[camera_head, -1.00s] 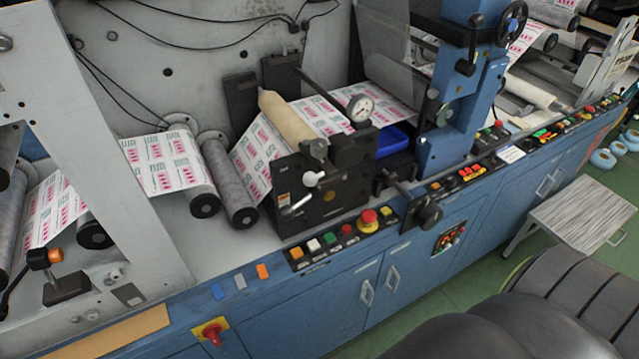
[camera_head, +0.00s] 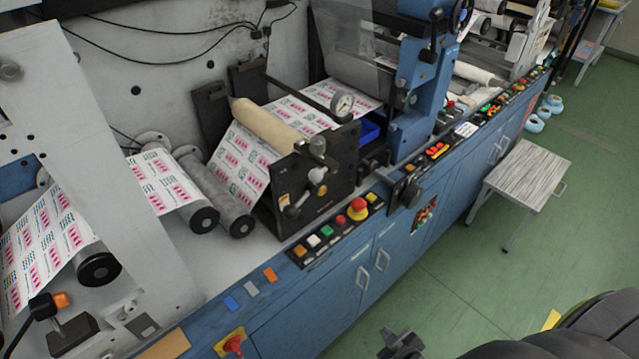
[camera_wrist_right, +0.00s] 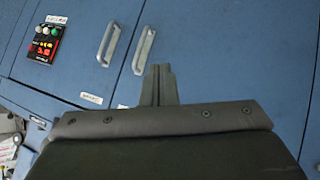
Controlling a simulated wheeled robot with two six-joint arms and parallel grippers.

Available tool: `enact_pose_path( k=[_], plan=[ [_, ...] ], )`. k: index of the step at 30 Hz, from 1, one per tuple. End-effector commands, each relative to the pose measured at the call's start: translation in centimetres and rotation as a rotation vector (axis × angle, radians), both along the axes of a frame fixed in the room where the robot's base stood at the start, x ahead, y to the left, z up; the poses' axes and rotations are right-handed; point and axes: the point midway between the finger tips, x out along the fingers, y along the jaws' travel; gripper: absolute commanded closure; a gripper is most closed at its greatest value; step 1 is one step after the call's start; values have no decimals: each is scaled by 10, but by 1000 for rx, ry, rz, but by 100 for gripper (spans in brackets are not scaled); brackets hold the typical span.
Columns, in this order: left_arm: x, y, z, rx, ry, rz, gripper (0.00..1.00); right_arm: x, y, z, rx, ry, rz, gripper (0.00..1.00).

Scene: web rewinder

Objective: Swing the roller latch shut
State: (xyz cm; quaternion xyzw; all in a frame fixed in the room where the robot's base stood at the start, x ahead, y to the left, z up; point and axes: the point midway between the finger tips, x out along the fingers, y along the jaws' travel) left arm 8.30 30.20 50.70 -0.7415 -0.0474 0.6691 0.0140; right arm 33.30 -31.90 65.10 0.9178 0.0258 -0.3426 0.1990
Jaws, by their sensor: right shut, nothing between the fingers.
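The tan roller (camera_head: 266,124) lies across the printed web, its near end at a black bearing block (camera_head: 335,172). Small metal latch parts (camera_head: 317,148) sit on top of the block at the roller's end; whether the latch is open or shut is too small to tell. A round-knobbed lever (camera_head: 316,175) and a silver handle (camera_head: 297,208) are on the block's front face. My right gripper (camera_head: 390,335) is low at the bottom, far from the block, shut and empty. The right wrist view shows its closed fingers (camera_wrist_right: 160,78) before the blue cabinet. My left gripper is out of view.
The blue cabinet (camera_head: 335,295) has door handles (camera_head: 362,278) and a button panel with a red emergency stop (camera_head: 357,205) below the block. A stool (camera_head: 525,172) stands at right on open green floor (camera_head: 470,285).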

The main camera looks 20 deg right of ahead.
Motion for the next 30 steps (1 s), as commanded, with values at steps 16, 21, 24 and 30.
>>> enact_pose_path(
  k=[16, 21, 24, 30],
  plan=[
    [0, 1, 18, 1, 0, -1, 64, 111, 70, 282, -306, -643, 504, 100],
    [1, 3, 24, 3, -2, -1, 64, 107, 96, 359, -440, -768, 649, 100],
    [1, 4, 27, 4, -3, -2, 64, 99, 110, 398, -525, -822, 723, 100],
    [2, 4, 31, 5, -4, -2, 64, 82, 127, 453, -675, -880, 817, 100]
  ],
)
